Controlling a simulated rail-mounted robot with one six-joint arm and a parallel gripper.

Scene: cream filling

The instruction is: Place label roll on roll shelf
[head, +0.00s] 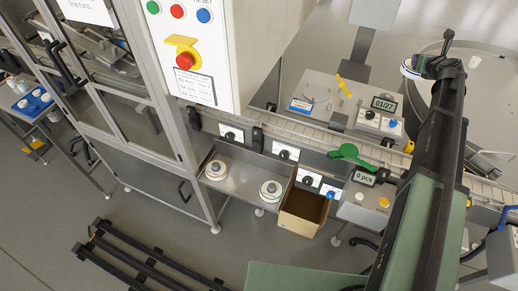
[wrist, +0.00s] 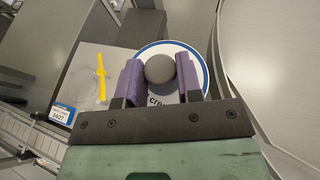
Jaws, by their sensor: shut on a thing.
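The label roll, a white disc with a blue rim and a grey round knob, shows in the wrist view (wrist: 188,52). My gripper (wrist: 160,78) is shut on its knob with purple fingers on either side. In the head view the roll (head: 408,70) is at the upper right, held by my gripper (head: 433,66) above the far side of the machine. Part of the roll is hidden behind the gripper. A grey metal shelf (head: 242,182), which looks like the roll shelf, is left of centre; one roll (head: 216,170) stands at its left and a green-rimmed roll (head: 271,190) at its right.
A conveyor (head: 300,127) runs between the shelf and the far panel with a yellow lever (head: 344,87). A green handle (head: 350,153) rises near it. An open cardboard box (head: 303,208) sits right of the shelf. The shelf's middle is bare. A large round table (head: 485,90) is at right.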

